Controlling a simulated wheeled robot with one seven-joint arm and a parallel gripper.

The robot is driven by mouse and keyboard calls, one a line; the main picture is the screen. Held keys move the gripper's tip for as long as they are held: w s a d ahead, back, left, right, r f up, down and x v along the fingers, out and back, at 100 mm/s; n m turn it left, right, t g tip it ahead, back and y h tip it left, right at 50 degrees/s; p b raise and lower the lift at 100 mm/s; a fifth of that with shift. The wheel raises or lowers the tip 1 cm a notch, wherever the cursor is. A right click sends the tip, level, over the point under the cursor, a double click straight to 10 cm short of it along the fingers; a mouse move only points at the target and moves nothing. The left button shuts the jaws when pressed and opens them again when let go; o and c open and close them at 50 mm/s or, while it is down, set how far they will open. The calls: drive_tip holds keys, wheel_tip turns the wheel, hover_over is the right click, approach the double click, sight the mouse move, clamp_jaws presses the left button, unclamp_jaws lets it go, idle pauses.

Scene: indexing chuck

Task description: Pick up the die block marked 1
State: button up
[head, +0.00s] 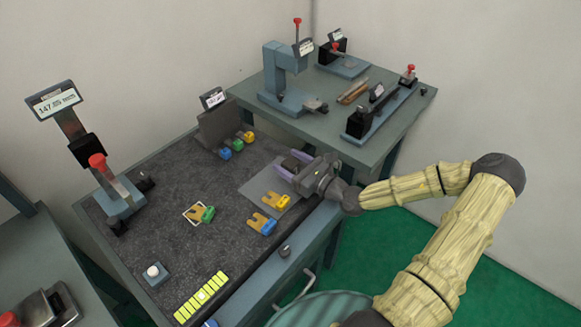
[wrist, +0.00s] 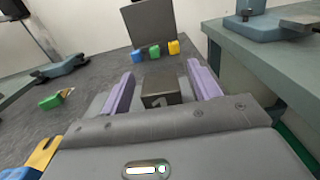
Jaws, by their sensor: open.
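The die block (wrist: 161,85) is a dark, squared block with a light mark that looks like a 1 on its near face. It sits on a grey plate (head: 258,187) on the dark work surface. My gripper (wrist: 160,73) has two purple fingers, one on each side of the block, with gaps visible on both sides. It is open and not closed on the block. In the head view the block (head: 291,163) shows as a small dark shape between the fingers. The contact of its base with the plate is partly hidden.
An upright grey panel (head: 216,127) with blue, green and yellow pieces in front stands beyond the block. Yellow-and-blue forked pieces (head: 262,223) and a green one (head: 207,214) lie nearby. A second bench (head: 374,148) with tools stands at the right.

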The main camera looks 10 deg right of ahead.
drive_tip(key=shift+x, duration=1.05)
clamp_jaws()
